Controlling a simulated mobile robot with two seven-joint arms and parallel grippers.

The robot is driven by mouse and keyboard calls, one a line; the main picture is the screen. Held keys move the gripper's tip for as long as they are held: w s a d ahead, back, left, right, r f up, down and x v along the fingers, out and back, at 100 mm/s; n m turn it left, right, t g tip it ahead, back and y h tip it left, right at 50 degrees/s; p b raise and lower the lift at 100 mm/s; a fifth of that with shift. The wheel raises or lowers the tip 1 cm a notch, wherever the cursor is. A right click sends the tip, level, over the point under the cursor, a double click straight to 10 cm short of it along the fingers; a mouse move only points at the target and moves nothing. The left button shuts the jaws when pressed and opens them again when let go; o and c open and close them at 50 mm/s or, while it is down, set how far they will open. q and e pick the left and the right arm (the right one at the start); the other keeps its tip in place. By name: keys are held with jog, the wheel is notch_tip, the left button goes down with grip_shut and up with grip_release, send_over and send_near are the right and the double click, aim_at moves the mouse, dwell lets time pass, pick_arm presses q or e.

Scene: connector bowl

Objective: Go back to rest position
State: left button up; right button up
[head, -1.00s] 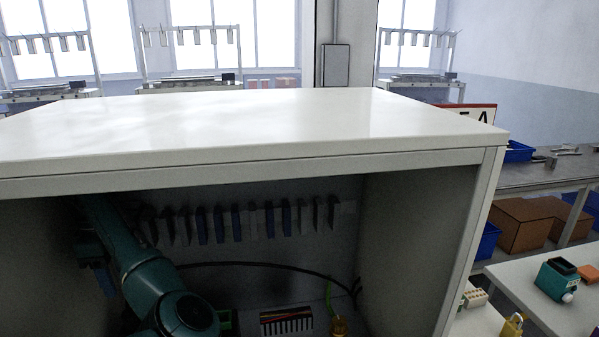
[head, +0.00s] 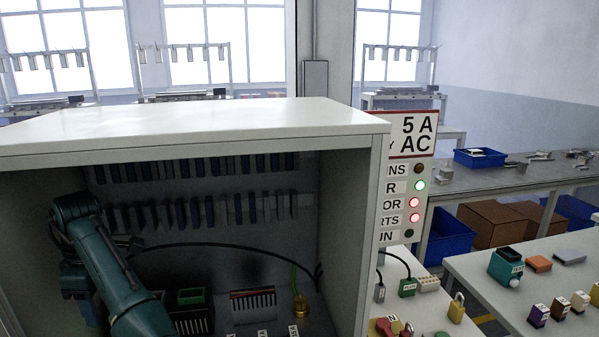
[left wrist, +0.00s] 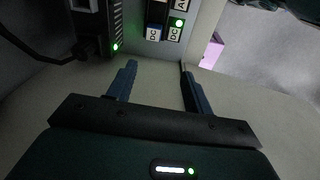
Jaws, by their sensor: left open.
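My left arm (head: 110,260), teal, reaches inside the open-fronted white cabinet (head: 200,125) at its left side. Its gripper does not show clearly in the head view. In the left wrist view my left gripper (left wrist: 157,76) has its two dark blue fingers wide apart with nothing between them. A pale cabinet surface lies behind the fingers. Modules with DC labels (left wrist: 165,28) and a lit green light are just beyond the fingertips, apart from them. My right gripper does not show in either view.
Rows of blue and grey connectors (head: 190,212) line the cabinet's back wall, with a black cable (head: 220,246) below. A brass part (head: 300,306) stands on its floor. A 5 A AC sign (head: 411,135) and lights stand right of the cabinet. A white table (head: 480,275) holds small parts.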

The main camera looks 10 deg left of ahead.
pick_arm(q)
jog(key=s+f+m+t+y, duration=0.2)
jog(key=s+f+m+y, duration=0.3)
jog(key=s+f+m, duration=0.4)
jog(key=s+d+f+m+t+h, duration=0.1)
jog(key=s+d+f+m+h, duration=0.25)
jog(key=s+d+m, duration=0.5)
jog(key=s+d+f+m+h, duration=0.2)
jog(key=s+d+f+m, duration=0.25)
jog(key=d, duration=0.75)
jog(key=w+d+f+m+t+h, duration=0.1)
jog(key=w+d+f+t+h, duration=0.2)
jog(key=d+f+t, duration=0.3)
notch_tip(320, 180, down, 4)
jog(key=shift+w+r+m+t, duration=0.1)
jog(key=shift+w+m+t, duration=0.2)
jog(key=shift+w, duration=0.4)
